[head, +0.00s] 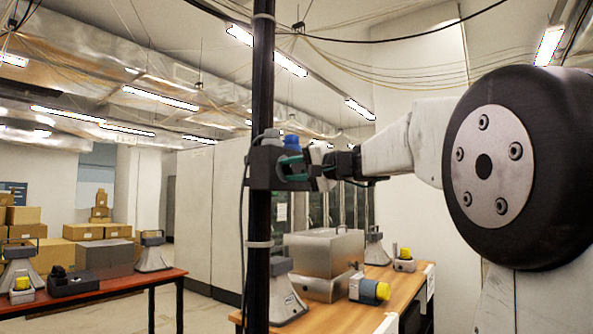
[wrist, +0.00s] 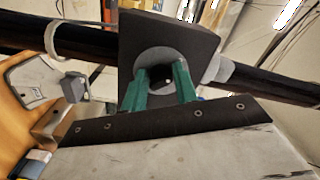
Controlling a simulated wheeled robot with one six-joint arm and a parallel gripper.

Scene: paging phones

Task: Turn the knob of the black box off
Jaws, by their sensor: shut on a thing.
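The black box (head: 264,168) is fixed to a dark vertical pole. It also shows in the wrist view (wrist: 190,28) as a dark block with a round face towards me. My gripper (head: 297,177) is at the right side of this box. In the wrist view its two green fingers (wrist: 163,80) reach up to the round knob (wrist: 158,57) on that face, one on each side. The gripper is shut on the knob. The knob's pointer or marks are not visible, so its setting cannot be told. In the head view the knob is hidden by the fingers.
A blue part (head: 291,142) sits on top of the box. The pole (head: 262,70) carries a cable down its left side. A wooden table (head: 340,318) with grey metal boxes (head: 325,252) and a yellow-capped device (head: 370,290) stands below. A red-brown table (head: 150,281) is at left.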

